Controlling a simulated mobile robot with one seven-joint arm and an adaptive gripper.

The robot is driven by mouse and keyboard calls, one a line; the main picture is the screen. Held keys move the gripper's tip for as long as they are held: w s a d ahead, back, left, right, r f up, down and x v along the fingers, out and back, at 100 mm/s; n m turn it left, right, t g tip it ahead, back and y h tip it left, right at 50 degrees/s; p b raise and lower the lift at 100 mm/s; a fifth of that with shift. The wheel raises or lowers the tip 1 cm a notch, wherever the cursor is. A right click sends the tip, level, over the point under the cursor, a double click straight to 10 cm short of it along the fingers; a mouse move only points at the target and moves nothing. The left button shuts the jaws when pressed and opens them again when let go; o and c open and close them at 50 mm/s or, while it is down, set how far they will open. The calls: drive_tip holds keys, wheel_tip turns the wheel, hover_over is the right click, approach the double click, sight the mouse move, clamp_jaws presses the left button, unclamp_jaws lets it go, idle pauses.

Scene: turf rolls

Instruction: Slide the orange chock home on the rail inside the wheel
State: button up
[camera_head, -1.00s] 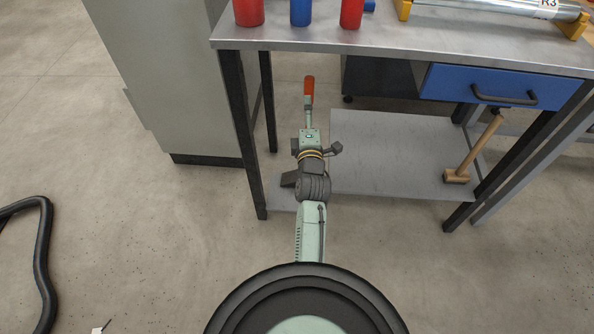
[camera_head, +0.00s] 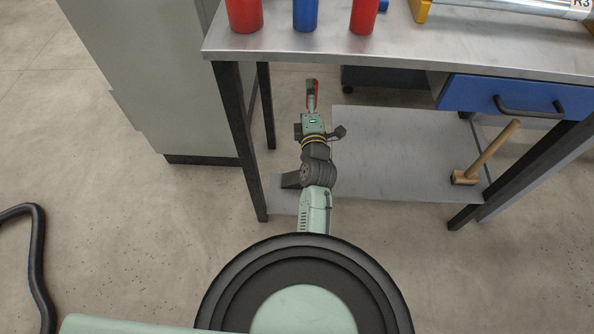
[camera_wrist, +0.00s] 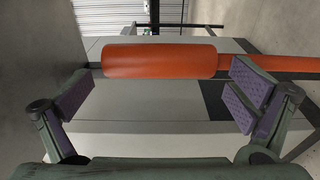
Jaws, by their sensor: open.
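In the wrist view an orange cylindrical piece (camera_wrist: 160,61) lies across the picture, just beyond and between my gripper's fingertips. A thinner orange bar (camera_wrist: 270,66) runs from it to the right. I cannot tell for sure that this piece is the chock. My gripper (camera_wrist: 163,92) is open, with its purple-padded fingers apart to the left and right, and nothing is clamped between them. In the head view only a sliver of orange-red (camera_head: 317,90) shows at the far end of my arm. No wheel or rail can be made out clearly.
A metal bench (camera_head: 420,52) stands ahead, with red (camera_head: 244,14) and blue (camera_head: 306,14) cylinders near its edge. Its lower shelf (camera_head: 400,150) holds a wooden mallet (camera_head: 486,155). A grey cabinet (camera_head: 150,80) is at left; a black hose (camera_head: 36,240) lies on the floor.

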drive_tip(key=c, duration=1.9)
drive_tip(key=shift+r, duration=0.3)
